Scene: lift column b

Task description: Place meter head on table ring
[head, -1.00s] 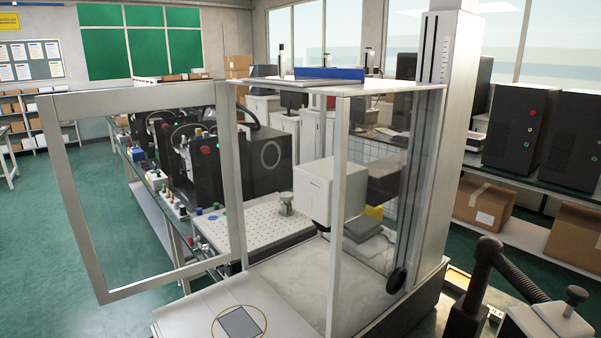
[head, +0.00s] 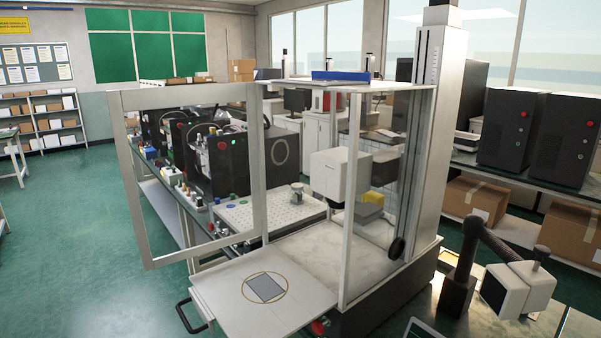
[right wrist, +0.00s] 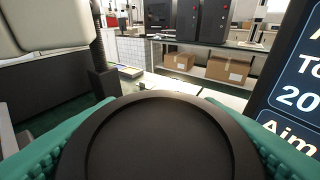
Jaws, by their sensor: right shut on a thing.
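My right gripper (right wrist: 155,112) shows in the right wrist view, with a teal finger on each side. It is shut on a black round part with a raised rim, seemingly the meter head (right wrist: 160,145), which fills the lower middle of that view. Its far side is hidden. In the head view the table ring (head: 287,288) is a thin yellow circle around a grey square plate. It lies flat on a white platform (head: 215,290) at the lower middle. The ring looks empty. Neither gripper shows in the head view.
A tall column (head: 436,130) and a framed clear enclosure stand behind the platform, its door (head: 133,200) swung open to the left. A black jointed arm with a white box head (head: 518,290) stands at right. A dark panel with text (right wrist: 295,85) is close at right in the wrist view.

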